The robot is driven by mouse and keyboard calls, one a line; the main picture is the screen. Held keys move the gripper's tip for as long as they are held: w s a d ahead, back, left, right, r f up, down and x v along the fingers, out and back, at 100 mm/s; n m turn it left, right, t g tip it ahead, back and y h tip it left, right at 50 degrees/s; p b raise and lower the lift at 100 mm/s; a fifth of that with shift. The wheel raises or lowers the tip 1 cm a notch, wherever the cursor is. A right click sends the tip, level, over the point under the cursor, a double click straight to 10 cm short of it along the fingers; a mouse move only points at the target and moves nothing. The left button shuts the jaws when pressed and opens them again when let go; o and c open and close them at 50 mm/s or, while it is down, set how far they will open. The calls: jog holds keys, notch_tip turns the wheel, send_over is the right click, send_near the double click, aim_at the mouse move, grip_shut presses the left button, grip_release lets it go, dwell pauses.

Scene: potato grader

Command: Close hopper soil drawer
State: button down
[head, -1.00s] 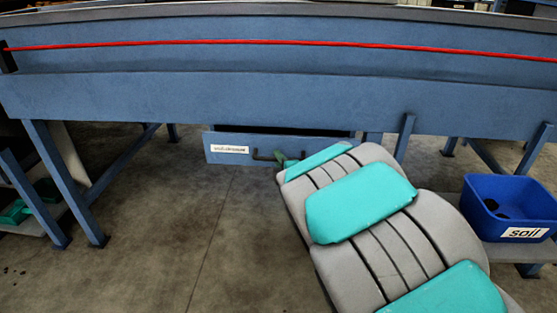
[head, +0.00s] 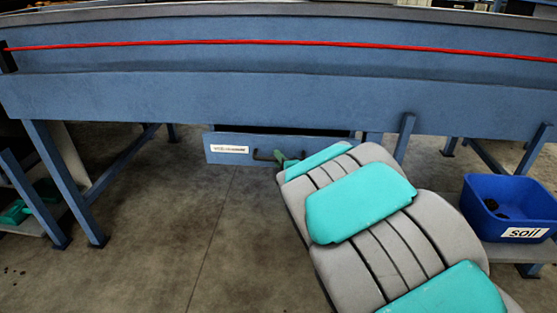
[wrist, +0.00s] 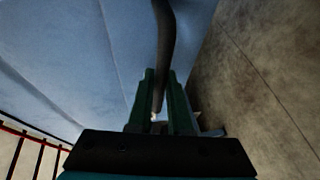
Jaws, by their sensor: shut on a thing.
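The soil drawer (head: 225,158) is a blue front with a white label, under the long blue hopper (head: 240,97). A dark gap shows above its front, so it stands at least partly out. Its dark bar handle (head: 265,155) sits right of the label. My gripper (head: 283,160) is at the right part of the handle, and my arm hides the drawer's right end. In the wrist view, the green fingers of my gripper (wrist: 160,105) are shut on the dark handle (wrist: 164,50), which runs up between them.
A blue bin (head: 482,205) labelled "soil" stands on a low shelf at the right. Blue legs (head: 62,185) stand left of the drawer, with green items (head: 14,212) on a shelf beyond. The concrete floor (head: 160,235) before the drawer is clear.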

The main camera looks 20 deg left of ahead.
jog(key=shift+w+a, duration=0.3)
jog(key=shift+w, duration=0.8)
jog(key=shift+w+a, duration=0.25)
jog(key=shift+w, duration=0.8)
jog(key=c, duration=0.8)
grip_release()
jog(key=shift+c, duration=0.2)
jog(key=shift+s, duration=0.1)
jog(key=b+v, duration=0.1)
jog(key=v, duration=0.6)
jog(key=shift+s+d, duration=0.15)
jog(key=shift+d, duration=0.15)
